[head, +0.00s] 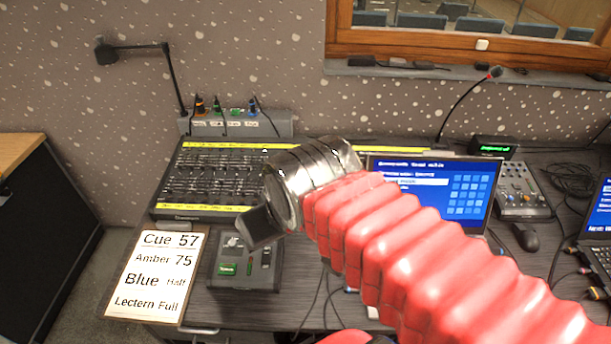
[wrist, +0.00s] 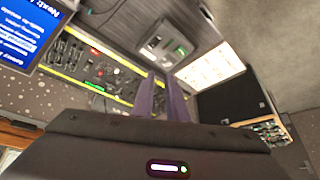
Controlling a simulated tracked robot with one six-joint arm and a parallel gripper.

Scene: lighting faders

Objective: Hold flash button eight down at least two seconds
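The fader desk (head: 190,180) is a black console with rows of faders between yellow label strips, at the back left of the table. It shows tilted in the wrist view (wrist: 85,65), with small red spots on it. I cannot make out which control is flash button eight; my arm hides the desk's right part in the head view. My gripper (head: 258,226) is dark and hangs in front of the desk's near edge, above the small control box. In the wrist view its two grey-purple fingers (wrist: 161,78) stand apart with nothing between them. No contact with a button shows.
A small control box (head: 246,268) stands before the desk. A cue card (head: 155,273) lies on the left. A laptop (head: 450,190), a small mixer (head: 522,192), a mouse (head: 526,237) and cables are on the right. A lamp (head: 172,80) rises behind the desk.

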